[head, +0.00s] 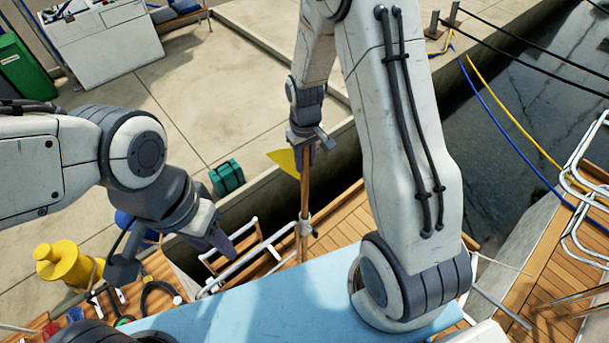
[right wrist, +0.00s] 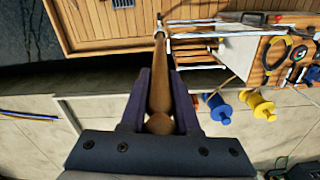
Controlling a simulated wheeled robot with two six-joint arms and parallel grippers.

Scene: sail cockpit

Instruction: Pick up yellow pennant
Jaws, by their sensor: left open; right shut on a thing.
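The yellow pennant (head: 284,160) is a small yellow triangle at the top of a wooden staff (head: 304,198) in the head view. My right gripper (head: 303,146) is shut on the top of the staff, beside the pennant. In the right wrist view my right gripper (right wrist: 160,105) has its two dark fingers on either side of the staff (right wrist: 159,80), just below its rounded knob. The staff stands nearly upright, its lower part at a pale fitting on the boat's rail. The pennant's cloth does not show in the right wrist view. My left gripper (head: 172,256) is open and empty at the left.
A light blue surface (head: 240,303) lies in front. White rails (head: 238,268) edge the wooden deck. A teal bag (head: 227,177) lies on the concrete quay, which has bare room. Water and mooring lines are at right.

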